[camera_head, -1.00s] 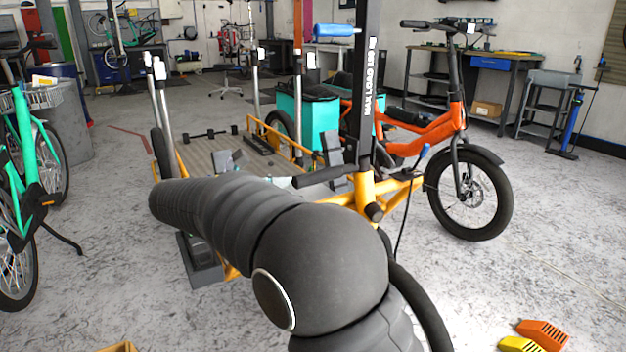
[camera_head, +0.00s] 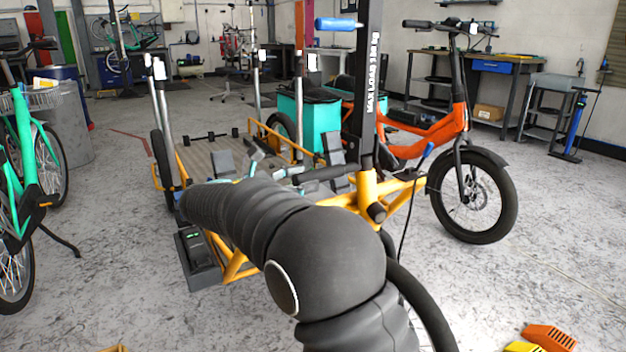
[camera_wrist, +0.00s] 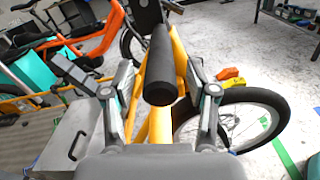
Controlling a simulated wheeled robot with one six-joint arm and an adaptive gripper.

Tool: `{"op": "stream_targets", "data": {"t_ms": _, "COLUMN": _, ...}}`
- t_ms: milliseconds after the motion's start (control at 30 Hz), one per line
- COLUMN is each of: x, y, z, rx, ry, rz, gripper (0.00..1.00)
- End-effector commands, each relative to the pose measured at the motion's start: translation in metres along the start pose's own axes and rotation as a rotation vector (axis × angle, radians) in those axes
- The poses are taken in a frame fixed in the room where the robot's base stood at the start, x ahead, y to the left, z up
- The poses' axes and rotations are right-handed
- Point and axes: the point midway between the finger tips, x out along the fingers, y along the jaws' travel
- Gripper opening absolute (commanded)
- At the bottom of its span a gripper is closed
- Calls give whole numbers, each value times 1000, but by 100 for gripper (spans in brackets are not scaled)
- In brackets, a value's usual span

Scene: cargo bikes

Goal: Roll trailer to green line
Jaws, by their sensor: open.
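The trailer has a yellow tube frame (camera_head: 235,262) and a wooden deck (camera_head: 198,158), and stands ahead of me in the head view. Its black handle grip (camera_head: 335,171) sticks out to the left of the dark upright post. In the wrist view the handle grip (camera_wrist: 161,68) points towards the camera between the fingers of my gripper (camera_wrist: 163,88). The fingers stand apart on either side of it, with gaps visible. In the head view my arm hides part of the trailer's front. Green tape (camera_wrist: 286,160) shows on the floor at lower right in the wrist view.
An orange cargo bike (camera_head: 430,140) stands close behind the trailer on the right. A green bike (camera_head: 25,150) stands at the left. Orange (camera_head: 549,337) and yellow wedges lie on the floor at lower right. Open floor lies between the orange bike and the wedges.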

Motion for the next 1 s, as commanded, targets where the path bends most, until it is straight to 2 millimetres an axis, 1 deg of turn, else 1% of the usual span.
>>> {"op": "stream_targets", "data": {"t_ms": 33, "x": 8, "y": -1, "z": -1, "rx": 0, "ry": -1, "rz": -3, "gripper": 58}}
{"op": "stream_targets", "data": {"t_ms": 200, "x": 25, "y": 0, "z": 0, "rx": 0, "ry": -1, "rz": -1, "gripper": 58}}
{"op": "stream_targets", "data": {"t_ms": 333, "x": 29, "y": 0, "z": 0, "rx": 0, "ry": -1, "rz": 0, "gripper": 58}}
{"op": "stream_targets", "data": {"t_ms": 600, "x": 30, "y": 0, "z": 0, "rx": 0, "ry": -1, "rz": 0, "gripper": 58}}
{"op": "stream_targets", "data": {"t_ms": 667, "x": 30, "y": 0, "z": 0, "rx": 0, "ry": -1, "rz": 0, "gripper": 43}}
{"op": "stream_targets", "data": {"t_ms": 700, "x": 30, "y": 0, "z": 0, "rx": 0, "ry": -1, "rz": 0, "gripper": 33}}
{"op": "stream_targets", "data": {"t_ms": 767, "x": 30, "y": 0, "z": 0, "rx": 0, "ry": -1, "rz": 0, "gripper": 18}}
{"op": "stream_targets", "data": {"t_ms": 800, "x": 30, "y": 0, "z": 0, "rx": 0, "ry": -1, "rz": 0, "gripper": 8}}
{"op": "stream_targets", "data": {"t_ms": 833, "x": 30, "y": 0, "z": 0, "rx": 0, "ry": -1, "rz": 0, "gripper": 0}}
{"op": "stream_targets", "data": {"t_ms": 1000, "x": 30, "y": 0, "z": 0, "rx": 0, "ry": -1, "rz": 0, "gripper": 0}}
